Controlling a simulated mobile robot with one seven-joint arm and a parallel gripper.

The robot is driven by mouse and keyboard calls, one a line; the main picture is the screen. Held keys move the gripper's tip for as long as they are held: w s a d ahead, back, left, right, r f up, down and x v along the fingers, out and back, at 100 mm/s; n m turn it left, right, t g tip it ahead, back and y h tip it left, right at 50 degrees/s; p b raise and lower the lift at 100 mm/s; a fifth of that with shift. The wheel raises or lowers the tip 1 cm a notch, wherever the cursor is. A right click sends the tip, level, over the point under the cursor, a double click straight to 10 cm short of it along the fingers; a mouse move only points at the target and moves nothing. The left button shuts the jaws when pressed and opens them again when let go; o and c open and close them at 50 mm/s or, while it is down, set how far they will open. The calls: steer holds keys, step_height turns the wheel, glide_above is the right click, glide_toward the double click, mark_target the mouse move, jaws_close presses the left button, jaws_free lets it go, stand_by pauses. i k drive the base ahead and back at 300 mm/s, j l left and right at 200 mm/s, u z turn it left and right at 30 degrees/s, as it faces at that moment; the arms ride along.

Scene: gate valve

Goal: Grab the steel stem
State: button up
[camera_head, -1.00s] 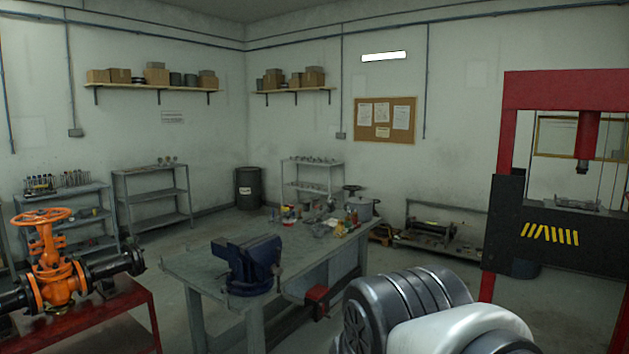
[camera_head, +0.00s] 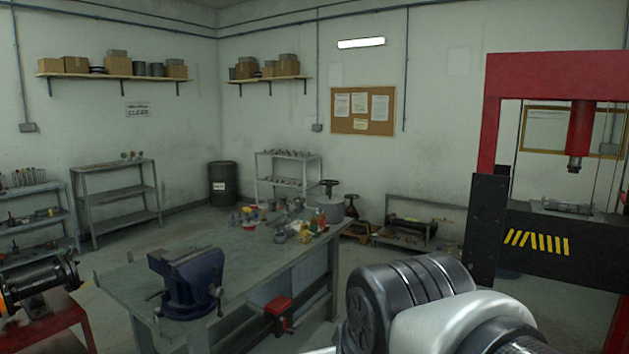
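I cannot make out a steel stem for certain in the head view. Small parts lie on the far end of the grey workbench (camera_head: 225,245), too small to tell apart. Part of the valve assembly (camera_head: 38,282), with a black flanged pipe end and a bit of orange, shows at the lower left edge; the rest of it is out of frame. My arm's silver and white links fill the lower right. My gripper is not in view.
A blue vise (camera_head: 188,283) stands on the bench's near end. The valve rests on a red stand (camera_head: 50,325). A red press (camera_head: 493,110) stands at the right. Shelving units (camera_head: 120,193) line the back left wall. Open floor lies between bench and shelves.

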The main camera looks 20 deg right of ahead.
mark_target(544, 199)
steer(key=i+l, duration=0.25)
steer(key=l, duration=0.2)
steer(key=i+l+z, duration=0.1)
steer(key=l, duration=0.35)
steer(key=i+l, duration=0.6)
steer(key=l, duration=0.25)
steer(key=i+l+z, duration=0.1)
steer(key=i+l, duration=0.15)
steer(key=l, duration=0.15)
steer(key=i+l, duration=0.15)
steer(key=l, duration=0.25)
steer(key=i+l, duration=0.1)
steer(key=l, duration=0.25)
steer(key=i+l+z, duration=0.1)
steer(key=l, duration=0.3)
